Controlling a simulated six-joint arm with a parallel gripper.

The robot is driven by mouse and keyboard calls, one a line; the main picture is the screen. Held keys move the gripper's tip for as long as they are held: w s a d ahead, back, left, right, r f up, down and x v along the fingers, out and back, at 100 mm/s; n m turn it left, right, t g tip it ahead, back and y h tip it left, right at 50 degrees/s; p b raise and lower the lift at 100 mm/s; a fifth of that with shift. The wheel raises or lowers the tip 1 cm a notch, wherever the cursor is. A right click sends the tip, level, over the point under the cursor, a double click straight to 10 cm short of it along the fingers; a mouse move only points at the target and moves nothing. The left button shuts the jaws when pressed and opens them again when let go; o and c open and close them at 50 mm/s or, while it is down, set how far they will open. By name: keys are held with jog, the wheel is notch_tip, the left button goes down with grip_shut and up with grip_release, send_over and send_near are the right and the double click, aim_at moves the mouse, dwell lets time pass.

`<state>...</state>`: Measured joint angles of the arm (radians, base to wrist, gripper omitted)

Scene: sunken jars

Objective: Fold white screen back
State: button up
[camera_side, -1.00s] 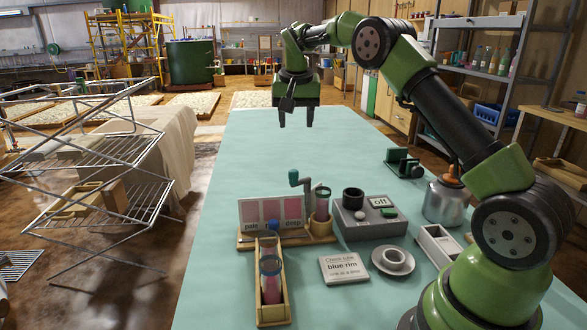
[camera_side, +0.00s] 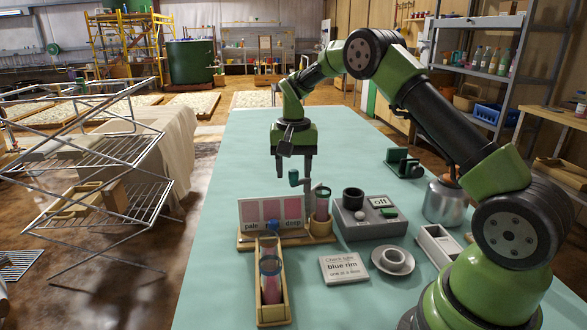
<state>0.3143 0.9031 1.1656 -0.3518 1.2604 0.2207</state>
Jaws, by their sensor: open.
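A white upright panel (camera_side: 249,207) with several pink swatches, marked "pale" and "deep", stands on a wooden base (camera_side: 246,242) at the middle of the table; I take it to be the white screen. A crank with a green knob (camera_side: 294,175) rises behind its right end. My gripper (camera_side: 293,177) is open, pointing down, with its fingertips around the height of the knob in the picture. The knob shows between the fingers, but I cannot tell whether they are around it or behind it. I see nothing held.
A wooden trough with a tube of pink liquid (camera_side: 270,285) lies before the panel.

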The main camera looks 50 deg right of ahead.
jog(key=shift+f, duration=0.15)
jog(key=c, duration=0.9)
jog(key=shift+s, duration=0.1)
jog(key=shift+s+d+n, duration=0.1)
jog(key=shift+s+n, duration=0.35)
jog(key=shift+n, duration=1)
jog(key=shift+s+n, duration=0.45)
jog(key=shift+n, duration=1.05)
jog(key=shift+s+d+n, duration=0.1)
jog(key=shift+s+n, duration=0.35)
jog(key=shift+n, duration=1)
jog(key=o, duration=0.9)
